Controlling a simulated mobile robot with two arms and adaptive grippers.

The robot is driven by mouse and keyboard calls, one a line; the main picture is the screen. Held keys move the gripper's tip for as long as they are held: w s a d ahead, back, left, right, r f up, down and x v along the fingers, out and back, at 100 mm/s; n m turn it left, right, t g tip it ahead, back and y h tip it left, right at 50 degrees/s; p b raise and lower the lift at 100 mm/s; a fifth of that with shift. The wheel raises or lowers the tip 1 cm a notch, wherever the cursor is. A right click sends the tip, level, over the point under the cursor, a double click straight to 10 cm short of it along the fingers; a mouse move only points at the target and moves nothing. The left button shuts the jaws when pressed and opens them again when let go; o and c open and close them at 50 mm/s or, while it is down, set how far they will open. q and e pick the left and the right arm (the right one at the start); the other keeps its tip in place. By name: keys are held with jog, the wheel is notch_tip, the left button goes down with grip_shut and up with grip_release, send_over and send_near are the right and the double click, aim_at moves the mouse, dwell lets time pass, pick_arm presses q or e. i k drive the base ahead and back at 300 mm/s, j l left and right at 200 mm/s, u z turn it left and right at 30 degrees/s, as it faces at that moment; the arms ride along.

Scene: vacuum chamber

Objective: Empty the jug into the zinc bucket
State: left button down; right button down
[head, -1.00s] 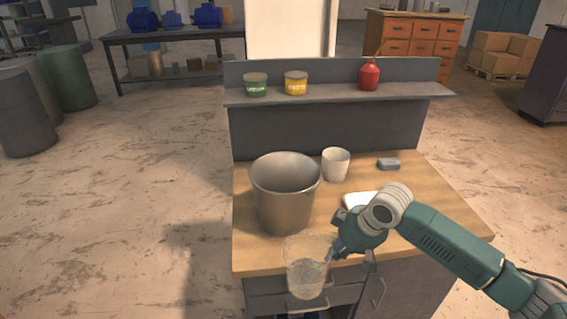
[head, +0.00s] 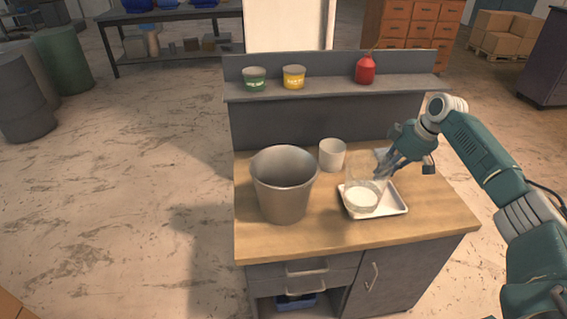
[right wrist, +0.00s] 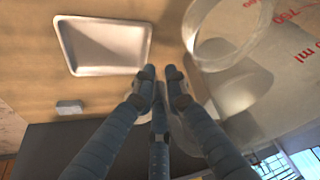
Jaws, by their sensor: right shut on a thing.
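A clear jug (head: 362,192) is in the head view, right of the zinc bucket (head: 284,190), and looks roughly upright. It overlaps the white tray; I cannot tell whether it touches it. A pale patch shows low in the jug, but I cannot tell contents from tray seen through it. My right gripper (head: 383,172) is shut on the jug at its right side. In the right wrist view the jug (right wrist: 262,85), with red volume marks, is beside the gripper (right wrist: 162,75). The bucket stands upright on the bench; its bottom inside is hidden. My left gripper is out of view.
The white tray (head: 392,209) lies on the wooden bench top (head: 330,235). A white cup (head: 332,155) stands behind the bucket's right side. A grey block (right wrist: 69,107) lies near the tray. The shelf (head: 330,90) holds two tins and a red bottle. The bench's front left is clear.

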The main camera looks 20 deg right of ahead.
aim_at(282, 176)
jog(key=i, duration=1)
